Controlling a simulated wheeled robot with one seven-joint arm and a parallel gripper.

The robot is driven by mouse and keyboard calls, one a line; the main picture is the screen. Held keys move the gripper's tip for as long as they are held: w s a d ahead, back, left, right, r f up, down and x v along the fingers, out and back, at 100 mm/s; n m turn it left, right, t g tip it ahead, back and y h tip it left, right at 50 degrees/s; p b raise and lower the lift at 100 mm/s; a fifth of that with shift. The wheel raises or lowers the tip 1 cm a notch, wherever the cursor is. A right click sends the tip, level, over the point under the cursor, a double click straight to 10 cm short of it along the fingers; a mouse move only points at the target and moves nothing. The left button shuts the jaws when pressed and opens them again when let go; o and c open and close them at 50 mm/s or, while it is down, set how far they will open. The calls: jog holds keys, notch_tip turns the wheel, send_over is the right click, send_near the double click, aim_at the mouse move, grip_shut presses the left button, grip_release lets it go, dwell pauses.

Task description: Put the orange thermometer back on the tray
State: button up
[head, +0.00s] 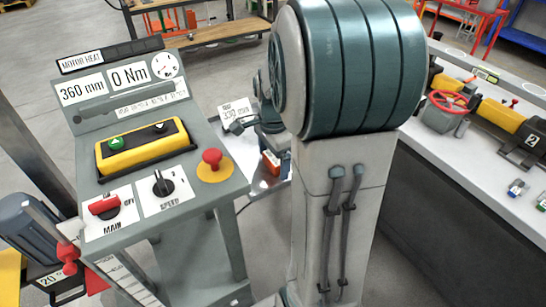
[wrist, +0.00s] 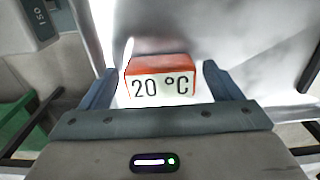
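The orange thermometer (wrist: 160,83) shows between the fingers of my gripper (wrist: 160,76) in the wrist view, its white face reading 20 °C. A narrow gap shows on each side of it, so the fingers look open around it. In the head view the thermometer (head: 271,163) is a small orange block just below my gripper (head: 270,146), right by the shiny metal tray (head: 262,188). My arm hides much of the tray. Whether the thermometer rests fully on the tray is hard to tell.
A grey control console (head: 165,185) with a red stop button (head: 212,158) stands left of my arm. A motor (head: 35,222) is at lower left, with another 20 ° display (head: 52,278) nearby.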

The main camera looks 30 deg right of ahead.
aim_at(273, 157)
jog(key=shift+r, duration=0.1)
notch_tip(273, 157, up, 12)
jog(key=p, duration=0.1)
dwell(0.4)
dwell(2.4)
